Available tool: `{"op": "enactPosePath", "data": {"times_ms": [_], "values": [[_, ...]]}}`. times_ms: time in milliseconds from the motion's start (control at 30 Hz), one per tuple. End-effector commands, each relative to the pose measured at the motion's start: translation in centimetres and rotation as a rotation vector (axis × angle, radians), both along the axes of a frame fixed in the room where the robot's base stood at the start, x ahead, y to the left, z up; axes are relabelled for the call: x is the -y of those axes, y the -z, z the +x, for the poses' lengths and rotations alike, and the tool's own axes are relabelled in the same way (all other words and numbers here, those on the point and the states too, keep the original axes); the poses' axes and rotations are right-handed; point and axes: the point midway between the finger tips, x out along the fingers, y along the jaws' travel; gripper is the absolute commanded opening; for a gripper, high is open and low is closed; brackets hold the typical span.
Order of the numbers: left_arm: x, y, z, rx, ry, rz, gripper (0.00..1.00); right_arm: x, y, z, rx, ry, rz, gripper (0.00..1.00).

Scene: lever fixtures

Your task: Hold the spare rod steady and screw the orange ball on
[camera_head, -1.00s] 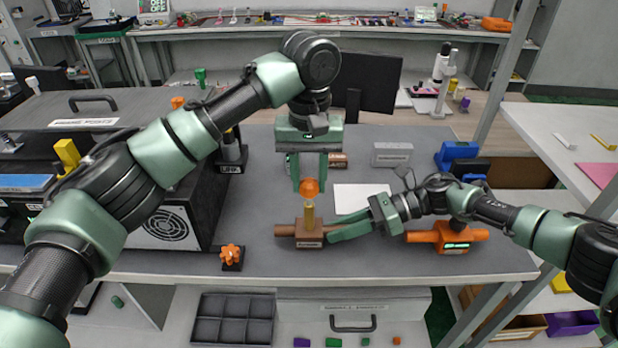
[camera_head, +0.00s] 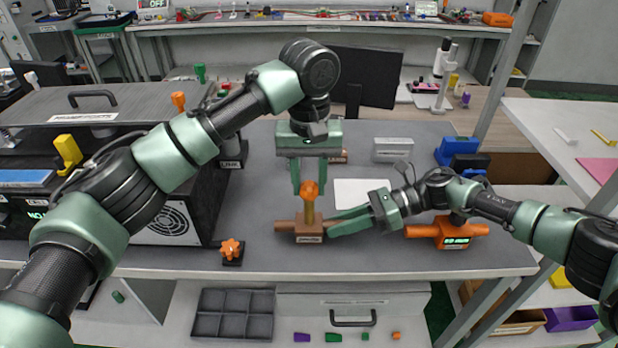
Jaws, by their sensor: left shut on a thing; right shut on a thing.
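The orange ball (camera_head: 310,190) sits at the top of an upright brass-coloured rod (camera_head: 310,213). The rod stands in a brown fixture (camera_head: 309,237) near the front middle of the table. My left gripper (camera_head: 309,188) comes down from above and is shut on the ball, one finger on each side. The ball meets the rod's top; I cannot tell how far the thread has engaged. My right gripper (camera_head: 326,226) reaches in from the right, low beside the rod, and is shut on the rod just above the fixture. Its fingertips are partly hidden.
An orange fixture (camera_head: 446,232) with a green display stands right, under my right arm. A small orange knob (camera_head: 232,250) is at the front left, near a black machine (camera_head: 165,224). A white sheet (camera_head: 362,192) and a grey box (camera_head: 393,150) lie behind.

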Motion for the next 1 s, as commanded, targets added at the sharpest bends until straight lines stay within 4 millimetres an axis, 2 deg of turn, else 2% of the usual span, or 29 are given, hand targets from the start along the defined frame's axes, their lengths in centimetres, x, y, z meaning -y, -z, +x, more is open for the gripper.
{"op": "enactPosePath", "data": {"times_ms": [67, 100, 200, 500, 633, 767, 1000], "values": [[0.0, 0.2, 0.0, 0.000, 0.000, 0.000, 0.00, 0.0, 0.0, 0.0, 0.000, 0.000, 0.000, 0.00], [0.0, 0.3, 0.0, 0.000, 0.000, 0.000, 0.35, 0.0, 0.0, 0.0, 0.000, 0.000, 0.000, 0.00], [0.0, 0.2, 0.0, 0.001, 0.000, 0.000, 0.58, 0.0, 0.0, 0.0, 0.000, 0.000, 0.000, 0.00], [0.0, 0.2, 0.0, 0.001, 0.000, 0.000, 0.58, 0.0, 0.0, 0.0, 0.000, 0.000, 0.000, 0.00], [0.0, -0.8, 0.1, 0.002, 0.000, -0.001, 0.58, 0.0, 0.0, 0.0, 0.000, 0.000, 0.000, 0.00], [0.1, -3.0, 0.0, 0.003, 0.001, -0.002, 0.58, 0.0, 0.0, 0.0, 0.000, 0.000, 0.000, 0.00], [0.0, -8.3, 0.1, 0.006, -0.001, 0.002, 0.58, 0.0, 0.0, 0.0, 0.000, 0.000, 0.000, 0.00]]}}
